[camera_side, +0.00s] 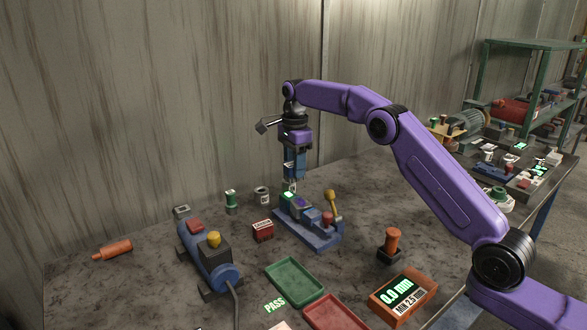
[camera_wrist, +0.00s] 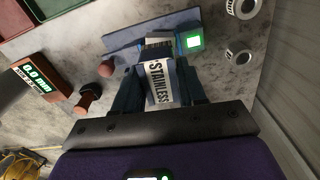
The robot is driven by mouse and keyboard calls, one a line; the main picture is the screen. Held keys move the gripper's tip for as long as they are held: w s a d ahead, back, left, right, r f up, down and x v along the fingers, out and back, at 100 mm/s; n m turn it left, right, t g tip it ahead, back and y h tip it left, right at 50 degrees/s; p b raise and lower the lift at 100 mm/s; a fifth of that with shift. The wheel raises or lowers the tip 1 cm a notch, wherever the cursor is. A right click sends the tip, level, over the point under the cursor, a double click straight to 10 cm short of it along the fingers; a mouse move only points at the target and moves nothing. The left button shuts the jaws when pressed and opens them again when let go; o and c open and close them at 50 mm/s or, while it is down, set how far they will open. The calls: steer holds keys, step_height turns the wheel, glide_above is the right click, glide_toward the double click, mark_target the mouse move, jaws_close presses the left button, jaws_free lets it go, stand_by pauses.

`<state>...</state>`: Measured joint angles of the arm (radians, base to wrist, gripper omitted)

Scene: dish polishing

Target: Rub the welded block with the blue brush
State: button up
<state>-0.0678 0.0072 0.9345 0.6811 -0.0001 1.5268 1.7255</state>
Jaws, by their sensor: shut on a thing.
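My gripper (camera_side: 293,166) points straight down over the blue clamp fixture (camera_side: 322,238). In the wrist view my gripper (camera_wrist: 158,95) is shut on the blue brush (camera_wrist: 158,78), which carries a white STAINLESS label. The brush's lower end is just above or on the work in the fixture; I cannot tell whether they touch. The welded block (camera_side: 300,202) seems to be the small grey piece in the fixture under my gripper. The brush partly hides it in the wrist view. A green-lit pad (camera_side: 287,195) sits at the fixture's left end.
The fixture has a yellow lever (camera_side: 331,200). A blue grinder-like machine (camera_side: 207,260) stands left. Green (camera_side: 297,277) and red (camera_side: 335,313) trays lie in front. An orange-handled tool (camera_side: 392,240) stands right, near a 0.0 mm gauge (camera_side: 402,292). Small canisters (camera_side: 231,200) stand behind.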

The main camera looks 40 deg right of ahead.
steer(key=shift+f, duration=3.8)
steer(key=shift+s+d+f, duration=0.15)
steer(key=shift+d+f, duration=0.2)
steer(key=shift+d, duration=0.35)
steer(key=shift+c, duration=0.4)
steer(key=shift+s+d, duration=0.2)
steer(key=shift+d, duration=0.45)
steer(key=shift+s+d, duration=0.15)
steer(key=shift+d, duration=0.5)
steer(key=shift+w+a, duration=0.3)
steer(key=shift+a, duration=0.75)
steer(key=shift+w+a, duration=0.25)
steer(key=shift+a, duration=0.8)
steer(key=shift+d+r, duration=0.1)
steer(key=shift+r, duration=4.1)
steer(key=shift+s, duration=0.1)
